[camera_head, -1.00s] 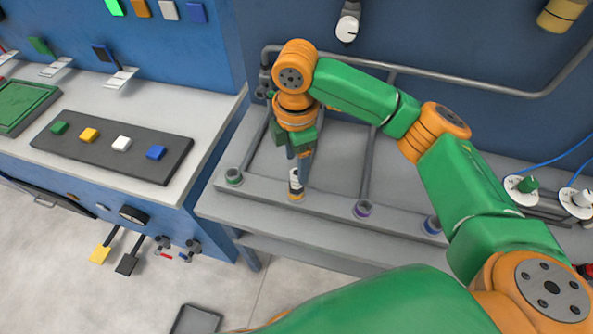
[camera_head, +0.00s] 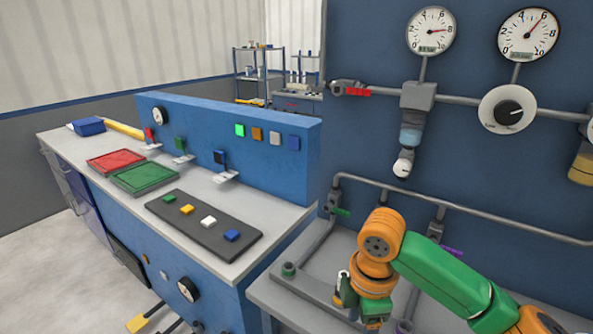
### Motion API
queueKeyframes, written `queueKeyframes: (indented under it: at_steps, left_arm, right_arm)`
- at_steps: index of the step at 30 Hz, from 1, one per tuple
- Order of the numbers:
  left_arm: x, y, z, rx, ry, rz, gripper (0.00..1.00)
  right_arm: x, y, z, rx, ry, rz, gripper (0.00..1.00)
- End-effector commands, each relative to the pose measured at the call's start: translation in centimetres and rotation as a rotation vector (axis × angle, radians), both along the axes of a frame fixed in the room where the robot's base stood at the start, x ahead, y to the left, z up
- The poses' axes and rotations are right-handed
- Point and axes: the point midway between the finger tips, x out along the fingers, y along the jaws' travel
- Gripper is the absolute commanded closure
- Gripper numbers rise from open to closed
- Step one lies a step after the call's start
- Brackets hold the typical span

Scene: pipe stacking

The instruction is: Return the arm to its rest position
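My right arm, green and orange, comes in from the lower right. Its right gripper (camera_head: 352,310) is low over the grey pipe bench (camera_head: 318,262), near the picture's bottom edge. The wrist partly hides the fingers, so I cannot tell whether it is open or shut, or whether it touches a pipe. A green-ringed socket (camera_head: 288,270) stands on the bench to the left of the gripper. My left gripper is not in view.
Grey piping (camera_head: 470,210) runs along the blue wall behind my arm. Two gauges (camera_head: 431,31) and a dial (camera_head: 507,110) are above. At left, a blue console holds a button panel (camera_head: 205,237) and red (camera_head: 116,161) and green (camera_head: 145,177) trays.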

Motion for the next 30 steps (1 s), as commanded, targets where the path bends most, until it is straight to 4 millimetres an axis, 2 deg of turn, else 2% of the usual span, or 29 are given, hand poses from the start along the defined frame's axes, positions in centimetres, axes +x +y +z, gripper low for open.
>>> queueKeyframes:
  at_steps: [13, 17, 21, 26, 30]
  left_arm:
    - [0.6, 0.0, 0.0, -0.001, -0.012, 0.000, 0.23]
    - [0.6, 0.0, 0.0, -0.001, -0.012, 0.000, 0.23]
    - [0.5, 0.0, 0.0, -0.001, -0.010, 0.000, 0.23]
    - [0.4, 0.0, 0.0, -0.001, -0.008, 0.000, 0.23]
    - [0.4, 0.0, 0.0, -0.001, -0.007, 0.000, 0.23]
  right_arm:
    - [-2.7, 4.7, -6.4, 0.172, -0.023, -0.112, 0.33]
    - [-4.1, 6.3, -8.5, 0.268, -0.033, -0.227, 0.33]
    - [-6.0, 7.3, -10.8, 0.379, -0.045, -0.441, 0.33]
    - [-8.1, 5.7, -13.1, 0.442, -0.071, -0.773, 0.33]
    - [-10.1, 2.5, -14.7, 0.422, -0.106, -1.032, 0.33]
